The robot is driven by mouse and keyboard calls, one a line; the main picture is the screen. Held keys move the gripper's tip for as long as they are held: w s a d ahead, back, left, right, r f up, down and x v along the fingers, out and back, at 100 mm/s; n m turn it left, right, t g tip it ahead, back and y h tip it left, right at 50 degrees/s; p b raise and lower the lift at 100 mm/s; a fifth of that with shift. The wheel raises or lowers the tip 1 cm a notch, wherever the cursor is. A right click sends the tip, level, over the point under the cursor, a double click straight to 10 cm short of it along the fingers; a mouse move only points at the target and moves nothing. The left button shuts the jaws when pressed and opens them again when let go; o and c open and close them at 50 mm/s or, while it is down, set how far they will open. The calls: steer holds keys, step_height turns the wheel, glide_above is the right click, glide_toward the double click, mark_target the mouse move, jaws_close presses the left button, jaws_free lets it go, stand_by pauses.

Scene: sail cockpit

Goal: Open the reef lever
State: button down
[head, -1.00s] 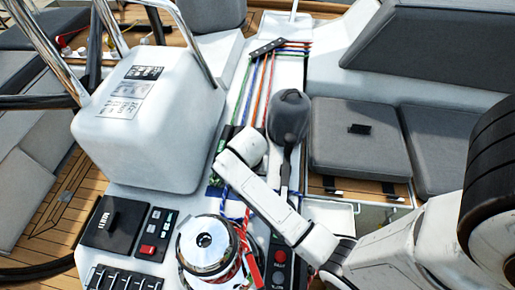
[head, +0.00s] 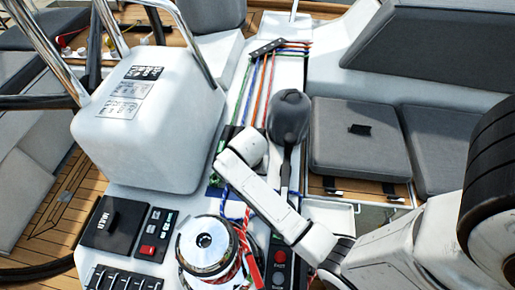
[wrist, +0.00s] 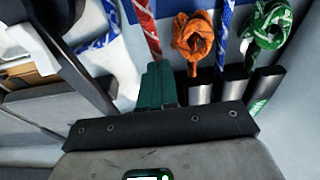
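In the wrist view two teal fingers of my gripper (wrist: 157,84) are together in front of the dark palm bar. Several rope clutches line up just beyond, with dark and silver lever ends (wrist: 233,86) to the right of the fingers. A red rope (wrist: 146,28) runs up from behind the fingertips. I cannot tell which lever is the reef lever. Any lever behind the fingers is hidden, and contact cannot be made out. In the head view my gripper is hidden behind my white arm, which reaches over the console beside the coloured lines.
A chrome winch (head: 204,243) with red rope stands close to my arm. A dark grey knobbed lever (head: 288,116) rises just beyond it. The white pedestal (head: 150,115) is at left, and grey seat cushions (head: 358,140) are at right.

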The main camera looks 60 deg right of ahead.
steer(key=shift+d, duration=0.1)
steer(key=shift+r, duration=0.1)
steer(key=shift+w+d+r+p, duration=0.15)
steer(key=shift+d+r+p, duration=0.05)
steer(key=shift+r+p, duration=0.75)
steer(key=shift+d+r, duration=0.1)
steer(key=shift+d, duration=0.05)
